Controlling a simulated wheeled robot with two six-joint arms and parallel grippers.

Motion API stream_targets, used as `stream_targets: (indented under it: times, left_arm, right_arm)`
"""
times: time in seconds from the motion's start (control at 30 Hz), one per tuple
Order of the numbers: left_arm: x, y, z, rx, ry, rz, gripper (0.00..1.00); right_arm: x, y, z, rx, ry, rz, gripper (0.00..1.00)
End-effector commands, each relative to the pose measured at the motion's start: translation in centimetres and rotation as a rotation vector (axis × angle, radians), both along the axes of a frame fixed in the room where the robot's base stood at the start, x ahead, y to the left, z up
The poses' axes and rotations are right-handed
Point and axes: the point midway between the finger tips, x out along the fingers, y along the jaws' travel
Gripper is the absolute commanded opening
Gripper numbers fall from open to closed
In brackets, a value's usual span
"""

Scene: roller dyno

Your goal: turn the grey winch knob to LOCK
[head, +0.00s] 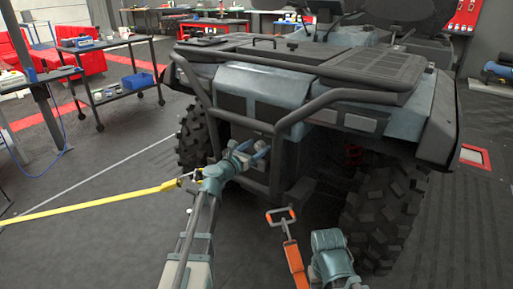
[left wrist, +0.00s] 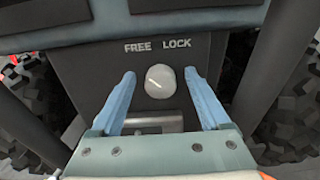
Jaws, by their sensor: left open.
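The grey winch knob (left wrist: 159,81) is a round pale knob on a dark panel at the vehicle's front, below the words FREE and LOCK. A light mark shows on its face, but I cannot tell its exact direction. My left gripper (left wrist: 160,74) is open, one blue finger on each side of the knob, with a visible gap at each side. I cannot tell whether the fingertips reach its depth. In the head view my left gripper (head: 254,155) points at the vehicle's front, and the knob is hidden or too small. A teal part of my right arm shows at the bottom.
The vehicle's tubular bumper (head: 274,165) surrounds the panel closely. A yellow strap (head: 95,205) runs leftward from near the left gripper. An orange handle-like piece (head: 293,255) shows beside my right arm. A black cart (head: 115,75) stands back left, with open floor before it.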

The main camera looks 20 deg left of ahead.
Motion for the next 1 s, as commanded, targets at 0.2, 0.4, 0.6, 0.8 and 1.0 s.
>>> stream_targets:
  times: [0.2,0.4,0.6,0.8,1.0]
  left_arm:
    - [0.13,-0.06,0.0,0.0,0.0,0.0,0.8]
    - [0.11,-0.04,0.0,0.0,0.0,0.0,0.58]
    - [0.11,-0.03,0.0,0.0,0.0,0.0,0.22]
    - [0.09,-0.03,0.0,0.0,0.0,0.0,0.0]
    - [0.1,-0.02,0.0,0.025,-0.009,0.0,0.0]
  right_arm:
    - [0.0,0.0,0.0,0.0,0.0,0.0,0.5]
    - [0.0,0.0,0.0,0.0,0.0,0.0,0.5]
    - [0.0,0.0,0.0,0.0,0.0,0.0,0.5]
    - [0.0,0.0,0.0,0.0,0.0,0.0,0.5]
    - [0.0,0.0,0.0,0.0,0.0,0.0,0.5]
